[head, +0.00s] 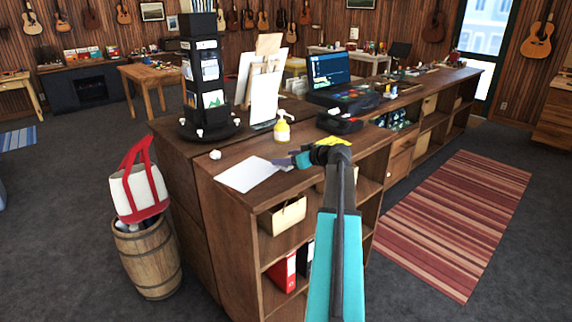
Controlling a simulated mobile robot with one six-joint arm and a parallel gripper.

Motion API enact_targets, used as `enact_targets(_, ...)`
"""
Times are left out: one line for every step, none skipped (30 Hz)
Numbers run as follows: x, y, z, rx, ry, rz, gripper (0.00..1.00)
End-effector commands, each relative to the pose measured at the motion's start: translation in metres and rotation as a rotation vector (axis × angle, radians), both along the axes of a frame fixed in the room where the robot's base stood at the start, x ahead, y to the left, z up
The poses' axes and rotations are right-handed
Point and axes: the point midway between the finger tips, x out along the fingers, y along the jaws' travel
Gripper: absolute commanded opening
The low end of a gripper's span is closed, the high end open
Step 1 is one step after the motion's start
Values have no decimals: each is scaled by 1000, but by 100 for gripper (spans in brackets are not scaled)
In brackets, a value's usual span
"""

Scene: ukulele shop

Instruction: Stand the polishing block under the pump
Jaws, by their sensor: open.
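A yellow pump bottle (282,130) with a white pump head stands upright on the wooden counter. My gripper (282,161) is over the near part of the counter, in front of the bottle and apart from it in the picture. It is open and I see nothing held in it. I cannot make out a polishing block for certain. A bright yellow item (333,141) lies just behind my wrist and is partly hidden by it; I cannot tell what it is.
A white sheet (246,174) and a small white lump (215,155) lie left of my gripper. A black display rack (205,90) stands on the counter's left. A laptop (329,72) and a black card terminal (339,123) are behind.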

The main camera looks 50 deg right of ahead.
Motion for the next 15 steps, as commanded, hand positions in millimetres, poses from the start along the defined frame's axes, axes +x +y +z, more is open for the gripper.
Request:
enact_targets(0, 0, 0, 0, 0, 0, 61)
enact_targets(0, 0, 0, 0, 0, 0, 61)
enact_targets(0, 0, 0, 0, 0, 0, 61)
enact_targets(0, 0, 0, 0, 0, 0, 61)
enact_targets(0, 0, 0, 0, 0, 0, 61)
enact_targets(0, 0, 0, 0, 0, -1, 54)
enact_targets(0, 0, 0, 0, 0, -1, 49)
enact_targets(0, 0, 0, 0, 0, -1, 44)
enact_targets(0, 0, 0, 0, 0, -1, 37)
enact_targets(-1, 0, 0, 0, 0, -1, 32)
enact_targets(-1, 0, 0, 0, 0, -1, 27)
enact_targets(-1, 0, 0, 0, 0, -1, 20)
enact_targets(-1, -1, 0, 0, 0, -1, 16)
enact_targets(-1, -1, 0, 0, 0, -1, 13)
enact_targets(-1, -1, 0, 0, 0, -1, 13)
